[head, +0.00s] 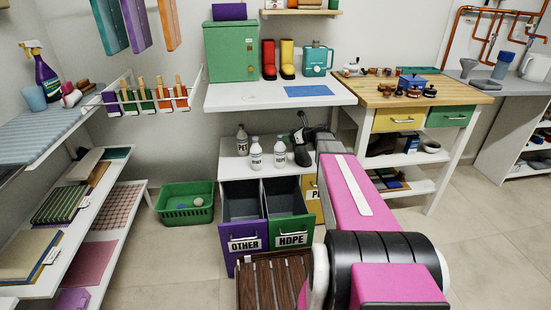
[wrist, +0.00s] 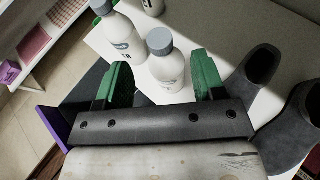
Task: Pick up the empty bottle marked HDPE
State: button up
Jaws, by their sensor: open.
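Three white bottles with grey caps stand on the low white shelf top. The right one (head: 280,153) has a small label that seems to read HDPE. The middle one (head: 256,154) is marked OTHER, and the back-left one (head: 242,140) has a label hard to read. In the wrist view my gripper (wrist: 160,64) is open, its green fingers either side of the near bottle (wrist: 166,68), apparently the right one; its label is mostly unreadable. The bottle marked OTHER (wrist: 126,38) stands just outside the left finger. Whether the fingers touch either bottle is unclear.
Dark grey shoes (wrist: 254,72) stand close to the right finger. Below the shelf top are open bins marked OTHER (head: 244,244) and HDPE (head: 291,238). A green basket (head: 186,214) sits on the floor to the left. A white table (head: 235,96) overhangs behind.

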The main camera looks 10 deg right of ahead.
aim_at(280, 152)
jog(key=x, duration=0.8)
jog(key=shift+w+a+f, duration=0.15)
grip_shut()
